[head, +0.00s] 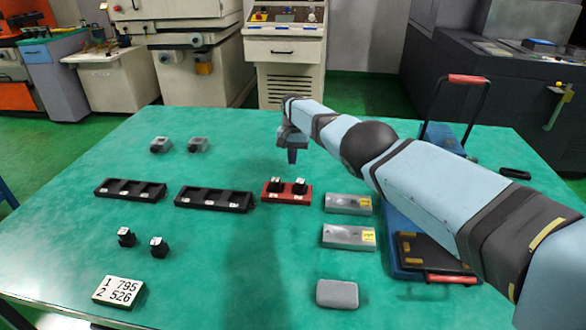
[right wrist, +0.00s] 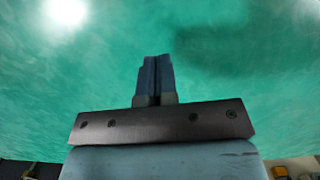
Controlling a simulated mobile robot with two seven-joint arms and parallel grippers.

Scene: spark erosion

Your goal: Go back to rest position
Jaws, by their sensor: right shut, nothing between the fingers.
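My right gripper (head: 292,155) hangs over the far middle of the green table (head: 240,270), just behind the red tray (head: 265,198). Its fingers point down, and in the right wrist view they are together (right wrist: 155,78) with nothing between them, over bare green surface. My right arm reaches in from the right edge of the head view. My left gripper does not show in either view.
The red tray holds two dark pieces. Two black trays (head: 130,197) (head: 212,208), two grey boxes (head: 345,245) (head: 340,205), a grey block (head: 337,294), small dark pieces (head: 159,247) and a number plate (head: 118,291) lie around. A blue cart (head: 400,262) stands under my arm.

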